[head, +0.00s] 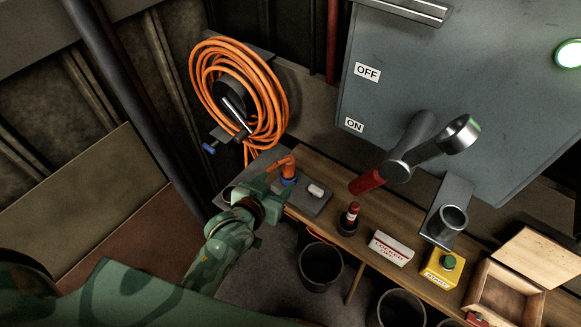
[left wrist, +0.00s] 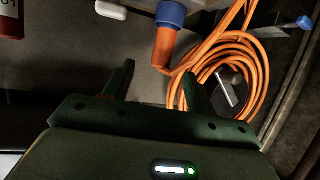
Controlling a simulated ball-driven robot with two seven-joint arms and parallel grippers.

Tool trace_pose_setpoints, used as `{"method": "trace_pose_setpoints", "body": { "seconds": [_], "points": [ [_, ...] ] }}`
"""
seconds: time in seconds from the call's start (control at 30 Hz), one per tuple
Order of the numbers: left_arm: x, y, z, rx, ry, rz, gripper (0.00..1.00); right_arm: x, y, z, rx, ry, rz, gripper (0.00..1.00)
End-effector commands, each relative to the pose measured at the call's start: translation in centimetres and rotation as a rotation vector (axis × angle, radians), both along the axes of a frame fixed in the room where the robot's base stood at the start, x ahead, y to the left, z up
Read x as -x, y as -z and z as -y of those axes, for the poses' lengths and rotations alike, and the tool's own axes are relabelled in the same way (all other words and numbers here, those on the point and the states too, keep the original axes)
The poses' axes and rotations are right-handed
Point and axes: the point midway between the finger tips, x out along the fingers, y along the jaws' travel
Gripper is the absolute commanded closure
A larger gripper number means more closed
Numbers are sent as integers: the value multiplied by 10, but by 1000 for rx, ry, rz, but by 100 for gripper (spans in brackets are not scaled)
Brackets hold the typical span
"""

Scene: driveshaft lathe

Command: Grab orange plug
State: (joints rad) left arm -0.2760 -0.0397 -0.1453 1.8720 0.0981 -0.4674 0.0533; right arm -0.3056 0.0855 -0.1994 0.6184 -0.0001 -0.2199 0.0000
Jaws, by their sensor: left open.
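My left gripper (head: 270,182) is open and empty, close beside the plug. In the left wrist view its two dark green fingers (left wrist: 158,75) point towards the plug, one on either side of its line. Contact cannot be told. My right gripper is not in view.
A coiled orange cable (head: 240,92) hangs on the wall behind. A small white piece (head: 316,190) lies on the plate. Right of it are a red-topped item (head: 351,214), a white-and-red box (head: 391,249), a yellow button box (head: 442,266) and a grey cabinet (head: 460,80) with a red-handled lever.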

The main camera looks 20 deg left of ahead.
Motion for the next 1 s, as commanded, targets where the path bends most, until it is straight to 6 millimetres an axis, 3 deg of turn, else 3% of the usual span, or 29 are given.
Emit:
{"method": "trace_pose_setpoints", "body": {
  "seconds": [0.03, 0.2, 0.47, 0.7, 1.0],
  "points": [
    [-14, 6, 2, 1, 0, 2, 43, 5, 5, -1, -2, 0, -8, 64],
    [-45, 20, 7, 1, 0, 1, 43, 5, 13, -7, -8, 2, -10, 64],
    [-68, 27, 8, 1, 0, 1, 43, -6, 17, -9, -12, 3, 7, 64],
    [-103, 40, 10, 1, 0, -1, 43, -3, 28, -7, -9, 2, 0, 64],
    [-108, 40, 11, 0, 0, 0, 46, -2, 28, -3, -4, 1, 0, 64]
  ]
}}
